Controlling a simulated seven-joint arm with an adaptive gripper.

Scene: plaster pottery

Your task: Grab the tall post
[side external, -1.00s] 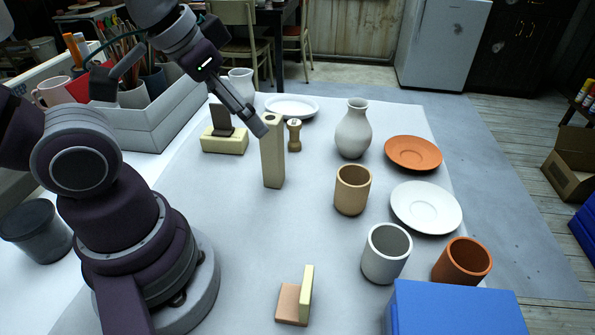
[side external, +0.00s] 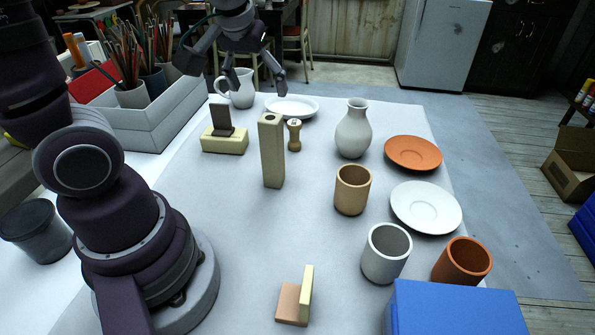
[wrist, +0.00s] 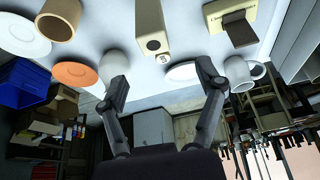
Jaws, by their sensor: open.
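The tall post (side external: 272,152) is a beige square column with a round hole in its top. It stands upright near the middle of the table in the side view. In the wrist view the post (wrist: 150,25) shows at the top centre, beyond my fingertips. My gripper (side external: 258,88) is open and empty, above and behind the post in the side view, apart from it. In the wrist view my gripper (wrist: 162,80) has its two fingers spread wide with nothing between them.
Close to the post stand a small wooden stamp-like piece (side external: 294,136) and a cream block with a dark upright plate (side external: 224,140). A white pitcher (side external: 240,90), white plate (side external: 292,107), grey vase (side external: 353,130) and tan cup (side external: 352,190) stand around.

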